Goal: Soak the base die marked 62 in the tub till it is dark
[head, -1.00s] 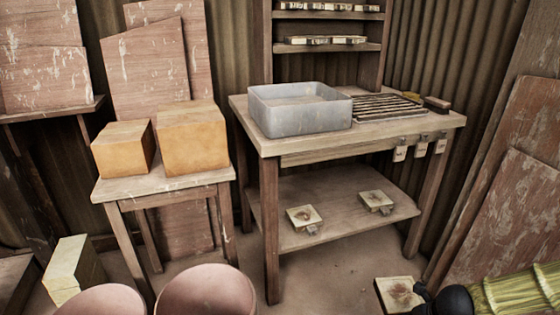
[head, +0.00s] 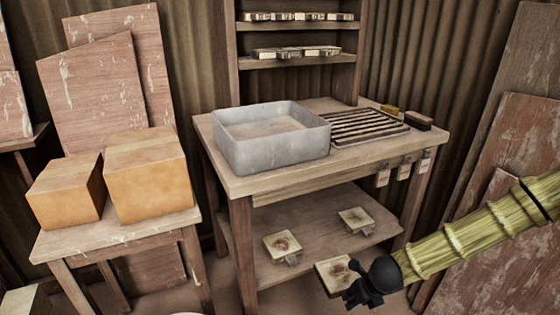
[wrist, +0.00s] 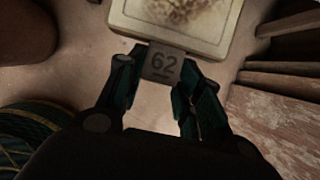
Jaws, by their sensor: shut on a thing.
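My gripper (wrist: 158,90) is shut on the metal tag of the base die marked 62 (wrist: 185,22), and the number shows on the tag in the wrist view. The die is a pale square block with a brownish patch on its face. In the head view the die (head: 333,277) is held in the air in front of the bench, at lower right. The grey metal tub (head: 270,155) stands on the bench top, up and to the left of my gripper (head: 357,282). The tub holds a pale, flat surface; I cannot tell its depth.
The wooden bench (head: 262,183) also bears a slatted rack (head: 368,127) and brushes (head: 418,120). Tags hang from its front right edge. Two similar dies (head: 282,245) lie on its lower shelf. Boards lean at right.

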